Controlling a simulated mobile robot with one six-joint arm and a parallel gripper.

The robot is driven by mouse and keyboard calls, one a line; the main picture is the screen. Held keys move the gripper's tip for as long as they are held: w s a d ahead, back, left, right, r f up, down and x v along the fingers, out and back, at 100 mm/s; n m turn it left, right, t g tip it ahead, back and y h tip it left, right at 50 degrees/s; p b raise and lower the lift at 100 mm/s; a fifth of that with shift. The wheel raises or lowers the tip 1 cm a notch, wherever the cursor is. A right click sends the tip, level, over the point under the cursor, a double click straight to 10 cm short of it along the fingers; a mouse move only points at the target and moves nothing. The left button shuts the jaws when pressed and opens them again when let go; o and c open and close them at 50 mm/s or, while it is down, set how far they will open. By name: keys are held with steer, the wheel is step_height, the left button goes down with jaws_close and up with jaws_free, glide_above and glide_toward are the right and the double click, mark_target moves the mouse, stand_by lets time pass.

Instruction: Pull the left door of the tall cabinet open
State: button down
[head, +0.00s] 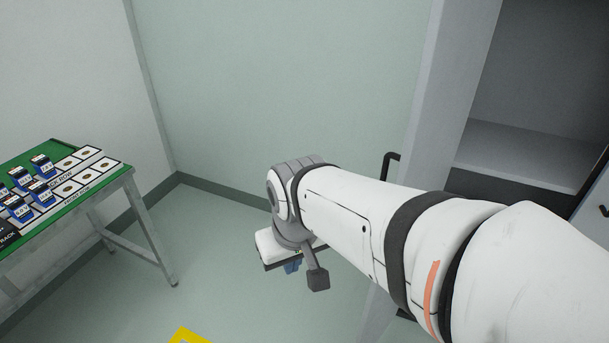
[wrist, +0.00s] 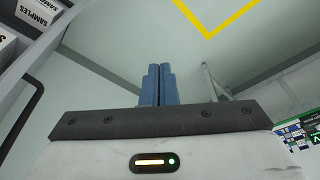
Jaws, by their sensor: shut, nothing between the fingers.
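The tall cabinet (head: 515,145) stands at the right in the head view, its shelved inside exposed. Its left door (head: 435,95) stands swung open, seen as a narrow light-grey panel. The door's black bar handle (head: 388,165) sticks out on its left side, partly hidden behind my arm. In the wrist view the black handle (wrist: 22,108) is at the left, apart from my fingers. My gripper (head: 292,267) is low and left of the door in the head view, pointing down. Its blue fingers (wrist: 158,85) are together and empty in the wrist view.
A green-topped table (head: 60,150) with several blue blocks stands at the left. A yellow floor marking (head: 190,336) lies near the bottom. The floor between table and cabinet is clear. Boxes labelled SAMPLES (wrist: 40,12) show at the upper left in the wrist view.

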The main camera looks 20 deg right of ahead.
steer(key=w+d+f+m+g+h+b, duration=0.2)
steer(key=w+d+f+m+g+h, duration=0.2)
steer(key=w+d+f+g+h, duration=0.8)
steer(key=s+d+t+h+p, duration=0.2)
steer(key=s+d+h, duration=0.2)
steer(key=d, duration=0.7)
steer(key=shift+s+r+t+h+p, duration=0.25)
steer(key=shift+s+t+h+p, duration=0.05)
steer(key=shift+s, duration=0.6)
steer(key=shift+f+b, duration=0.15)
steer(key=shift+b, duration=0.15)
